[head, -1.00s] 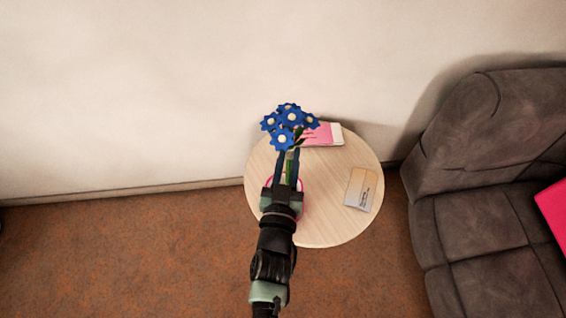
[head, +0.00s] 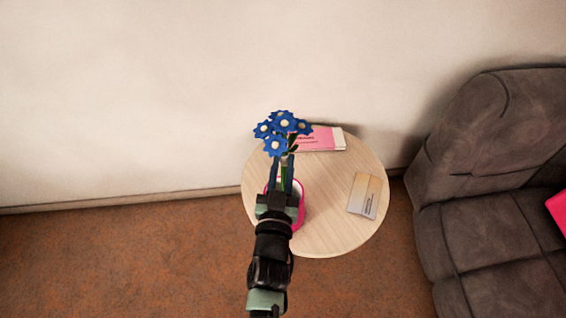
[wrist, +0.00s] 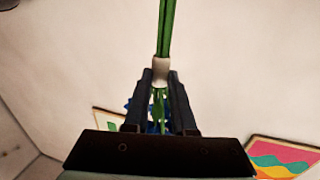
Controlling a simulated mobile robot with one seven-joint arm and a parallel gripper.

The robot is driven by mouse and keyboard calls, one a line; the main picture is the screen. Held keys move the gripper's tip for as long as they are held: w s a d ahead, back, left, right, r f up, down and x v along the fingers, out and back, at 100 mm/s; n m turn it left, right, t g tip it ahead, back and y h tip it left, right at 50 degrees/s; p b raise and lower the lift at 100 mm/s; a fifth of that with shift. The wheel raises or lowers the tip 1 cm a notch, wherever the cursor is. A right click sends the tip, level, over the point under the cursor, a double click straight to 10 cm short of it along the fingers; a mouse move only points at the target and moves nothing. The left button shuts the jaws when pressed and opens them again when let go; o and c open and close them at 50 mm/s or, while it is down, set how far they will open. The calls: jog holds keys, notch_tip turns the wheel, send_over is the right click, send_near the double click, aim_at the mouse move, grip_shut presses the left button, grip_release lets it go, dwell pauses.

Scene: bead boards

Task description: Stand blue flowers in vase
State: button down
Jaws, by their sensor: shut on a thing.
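A bunch of blue flowers (head: 284,123) with pale centres and green stems is held in my gripper (head: 281,164). In the wrist view the fingers of my gripper (wrist: 161,76) are shut on a white band around the stems of the blue flowers (wrist: 166,30). The blue heads show partly behind the fingers there. A pink vase (head: 299,216) with a pale inside stands on the round table, largely hidden behind my gripper. The flowers appear above and beyond it in the head view; I cannot tell how far the stems are from its opening.
The round wooden table (head: 335,225) also bears a pink and white book (head: 318,140) at the back and a grey and tan card or booklet (head: 364,195) at the right. A dark grey sofa (head: 480,220) stands to the right. The wall (head: 130,90) is close behind.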

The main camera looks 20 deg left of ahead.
notch_tip(320, 180, down, 12)
jog(key=b, duration=1.1)
jog(key=c, duration=0.7)
grip_release()
jog(key=shift+o, duration=0.2)
jog(key=v, duration=1.3)
jog(key=shift+p, duration=0.45)
